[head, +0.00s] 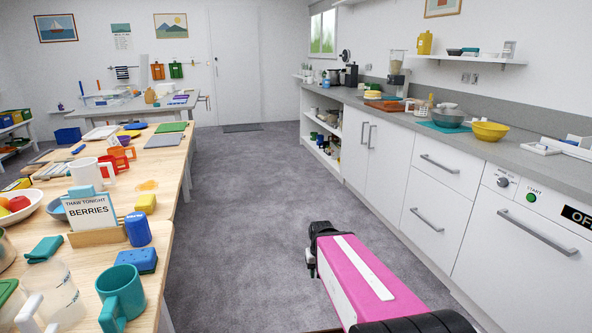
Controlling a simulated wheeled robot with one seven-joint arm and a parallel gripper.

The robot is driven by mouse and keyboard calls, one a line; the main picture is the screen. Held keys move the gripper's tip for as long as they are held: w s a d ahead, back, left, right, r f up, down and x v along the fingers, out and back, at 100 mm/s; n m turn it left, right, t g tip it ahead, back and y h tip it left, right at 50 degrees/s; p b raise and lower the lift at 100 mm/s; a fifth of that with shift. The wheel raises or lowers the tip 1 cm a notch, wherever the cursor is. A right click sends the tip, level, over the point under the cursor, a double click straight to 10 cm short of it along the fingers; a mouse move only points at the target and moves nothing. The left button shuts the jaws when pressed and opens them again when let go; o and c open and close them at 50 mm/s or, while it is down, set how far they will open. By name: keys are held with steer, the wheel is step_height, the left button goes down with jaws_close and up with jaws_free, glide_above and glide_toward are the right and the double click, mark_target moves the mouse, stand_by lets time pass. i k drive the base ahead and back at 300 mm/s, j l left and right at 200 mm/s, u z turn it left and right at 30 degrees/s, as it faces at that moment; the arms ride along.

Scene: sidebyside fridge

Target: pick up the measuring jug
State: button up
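A clear, see-through vessel with dark scale marks, which looks like the measuring jug (62,295), stands on the near part of the wooden table at the lower left. A white handle shows in front of it at its lower left. The picture's edge cuts off part of this area. My gripper (312,262) is at the far end of my pink arm, over the floor right of the table and well apart from the jug. The arm hides most of it, so its fingers are unclear.
A card reading BERRIES (92,213) stands farther back. The grey floor (240,200) between table and counter (520,155) is clear.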

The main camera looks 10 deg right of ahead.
mark_target(421, 109)
steer(key=i, duration=0.9)
steer(key=i+z, duration=0.1)
steer(key=i, duration=0.75)
